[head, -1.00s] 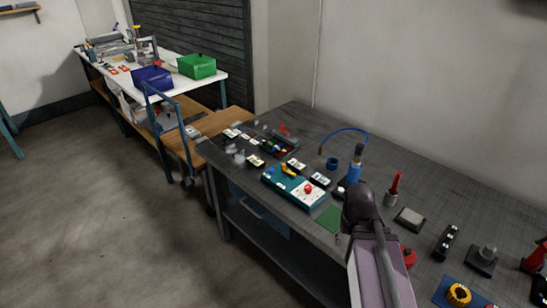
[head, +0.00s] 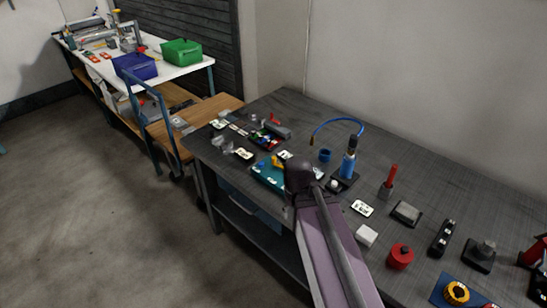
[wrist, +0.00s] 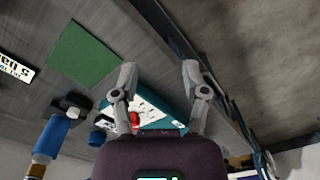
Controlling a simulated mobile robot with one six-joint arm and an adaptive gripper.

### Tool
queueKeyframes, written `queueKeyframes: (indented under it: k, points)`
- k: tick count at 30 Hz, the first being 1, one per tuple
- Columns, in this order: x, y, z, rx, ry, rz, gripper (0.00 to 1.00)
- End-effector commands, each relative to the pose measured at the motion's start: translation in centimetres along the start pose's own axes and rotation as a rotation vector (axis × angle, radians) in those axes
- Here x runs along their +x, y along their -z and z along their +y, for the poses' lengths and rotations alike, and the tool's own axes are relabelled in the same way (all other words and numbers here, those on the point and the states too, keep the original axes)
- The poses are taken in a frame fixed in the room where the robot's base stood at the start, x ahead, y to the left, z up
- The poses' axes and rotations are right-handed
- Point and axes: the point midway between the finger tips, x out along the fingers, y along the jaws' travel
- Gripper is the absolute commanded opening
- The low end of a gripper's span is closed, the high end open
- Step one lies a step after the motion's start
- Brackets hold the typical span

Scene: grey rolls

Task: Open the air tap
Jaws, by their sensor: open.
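I cannot tell for sure which part is the air tap. A small red lever (head: 275,119) stands by a grey block at the back left of the dark bench (head: 330,110). A teal control box (head: 266,176) with a yellow part (head: 277,162) lies nearer, partly hidden by my arm. In the wrist view the teal box (wrist: 160,106) with a red knob (wrist: 135,118) shows beyond and between the fingers. My gripper (wrist: 156,72) is open, with nothing between its fingertips. In the head view my own arm hides the fingers.
A blue bottle-like tool (head: 348,165) stands right of my wrist, with a blue hose (head: 336,121) arching behind it. A white cube (head: 367,235), red cylinder (head: 400,257) and grey pad (head: 405,212) lie to the right. A green mat (wrist: 82,55) shows in the wrist view.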

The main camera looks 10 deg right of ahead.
Motion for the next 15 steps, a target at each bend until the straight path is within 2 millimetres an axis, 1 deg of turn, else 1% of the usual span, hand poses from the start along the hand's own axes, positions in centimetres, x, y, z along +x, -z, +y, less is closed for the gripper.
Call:
queueKeyframes:
  k: [5, 8, 11, 13, 15]
  points:
    - [0.0, 0.0, 0.0, 0.0, 0.0, 0.0, 0.58]
    - [-0.2, 0.5, 0.0, -0.007, 0.0, 0.0, 0.58]
    - [-0.8, 1.7, 0.0, -0.027, 0.0, 0.0, 0.58]
    - [-1.4, 3.1, 0.0, -0.054, 0.0, 0.0, 0.58]
    - [-2.2, 5.0, -0.6, -0.096, 0.0, 0.0, 0.58]
